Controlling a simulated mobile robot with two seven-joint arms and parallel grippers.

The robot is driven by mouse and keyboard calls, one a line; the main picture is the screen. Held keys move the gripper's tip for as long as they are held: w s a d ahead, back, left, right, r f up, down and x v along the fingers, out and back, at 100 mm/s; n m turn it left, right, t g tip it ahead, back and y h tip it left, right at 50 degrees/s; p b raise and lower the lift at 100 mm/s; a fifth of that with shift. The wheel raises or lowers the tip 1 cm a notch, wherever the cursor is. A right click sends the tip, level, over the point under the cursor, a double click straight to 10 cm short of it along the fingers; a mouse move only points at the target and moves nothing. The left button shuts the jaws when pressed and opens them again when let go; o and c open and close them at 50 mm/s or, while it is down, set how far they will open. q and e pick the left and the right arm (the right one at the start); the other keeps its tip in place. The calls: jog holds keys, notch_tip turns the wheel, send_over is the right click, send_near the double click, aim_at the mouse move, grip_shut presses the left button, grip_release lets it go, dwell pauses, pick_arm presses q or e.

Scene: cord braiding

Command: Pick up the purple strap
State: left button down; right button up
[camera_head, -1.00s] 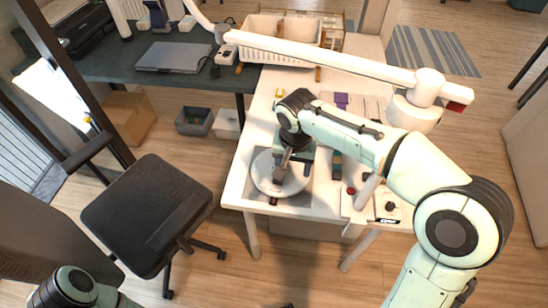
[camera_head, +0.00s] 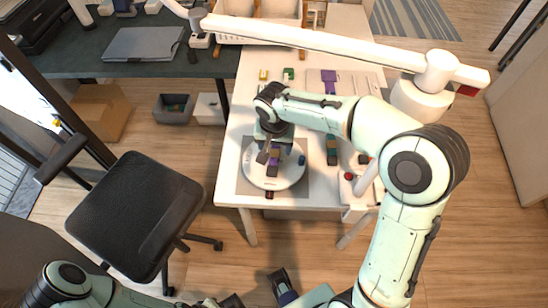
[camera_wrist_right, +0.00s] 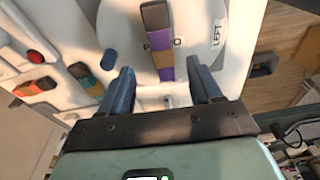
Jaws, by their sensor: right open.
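A strap with purple and tan-brown bands (camera_wrist_right: 160,40) lies across the white round plate (camera_wrist_right: 200,20) in the right wrist view. In the head view its purple part (camera_head: 273,165) shows on the round plate (camera_head: 292,173), partly hidden by my right gripper. My right gripper (camera_wrist_right: 162,88) is open, with its two dark fingers on either side of the strap's near end in the picture. I cannot tell how far above the strap it is. Part of what looks like my left gripper (camera_head: 285,287) shows at the bottom edge of the head view; its jaws are unclear.
A flat purple piece (camera_head: 329,78) lies farther back on the white table, beside small yellow and green pieces. A white jointed lamp-like arm (camera_head: 330,42) crosses above the table. A control box with a red button (camera_head: 349,176) is to the right. A black chair (camera_head: 135,210) stands left.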

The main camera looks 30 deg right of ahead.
aim_at(274, 157)
jog(key=f, duration=0.5)
jog(key=shift+w, duration=0.25)
grip_shut()
jog(key=shift+r, duration=0.1)
